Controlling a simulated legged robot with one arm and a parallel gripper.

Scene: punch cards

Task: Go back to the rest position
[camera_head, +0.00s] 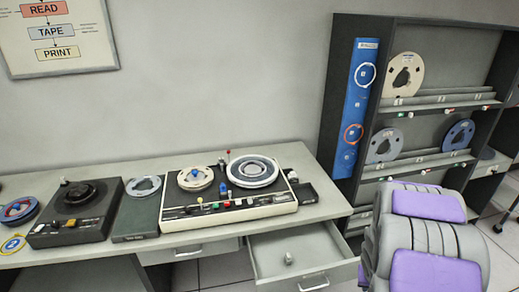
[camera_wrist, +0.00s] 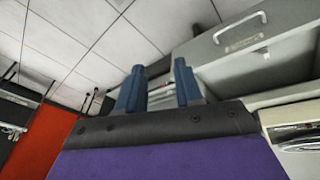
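My gripper shows in the wrist view (camera_wrist: 159,80), with two blue fingers standing apart and nothing between them. Behind the fingers are pale floor tiles and the grey desk front. In the head view, my folded grey and purple arm is at the lower right, beside the open drawer (camera_head: 270,258); the fingertips cannot be made out there. The drawer also shows in the wrist view with its handle (camera_wrist: 240,27).
The desk (camera_head: 85,247) carries a cream tape machine (camera_head: 240,205), a dark reel unit (camera_head: 75,212) and loose reels at the left. A dark shelf rack (camera_head: 334,110) with reels and a blue panel (camera_head: 354,110) stands at the right. An orange-red surface (camera_wrist: 45,135) is in the wrist view.

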